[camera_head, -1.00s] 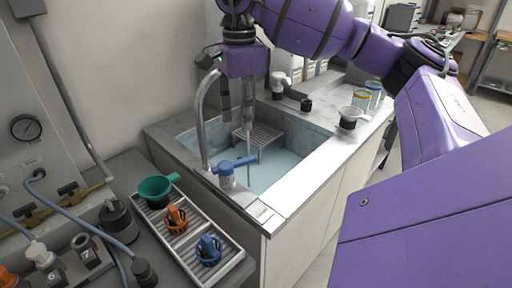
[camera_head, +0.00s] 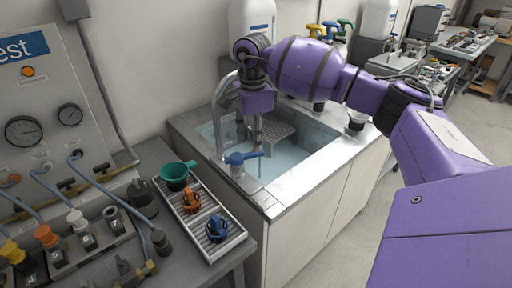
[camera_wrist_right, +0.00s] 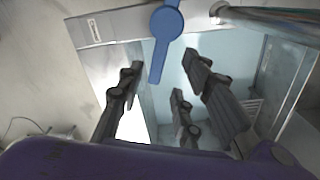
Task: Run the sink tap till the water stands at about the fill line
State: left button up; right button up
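The sink (camera_head: 318,148) is set in a grey counter and holds pale blue water (camera_head: 285,158). The curved metal tap (camera_head: 217,125) stands at its near left edge, with a blue lever handle (camera_head: 240,159) at its foot. A thin vertical streak below the handle's tip looks like running water. My right gripper (camera_head: 257,140) points down over the sink, just beyond the handle. In the right wrist view its fingers are apart and empty, with the blue handle (camera_wrist_right: 165,25) past the tips, not between them. I cannot make out a fill line. My left gripper is out of view.
A slatted rack (camera_head: 270,133) sits in the sink. Left of it, a tray (camera_head: 226,247) holds a green cup (camera_head: 177,175), an orange part (camera_head: 190,201) and a blue part (camera_head: 216,228). A gauge panel (camera_head: 40,110) stands far left. Floor at right is clear.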

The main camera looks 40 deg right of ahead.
aim_at(245, 157)
jog(key=shift+s+f, duration=0.15)
jog(key=shift+f, duration=1.5)
grip_shut()
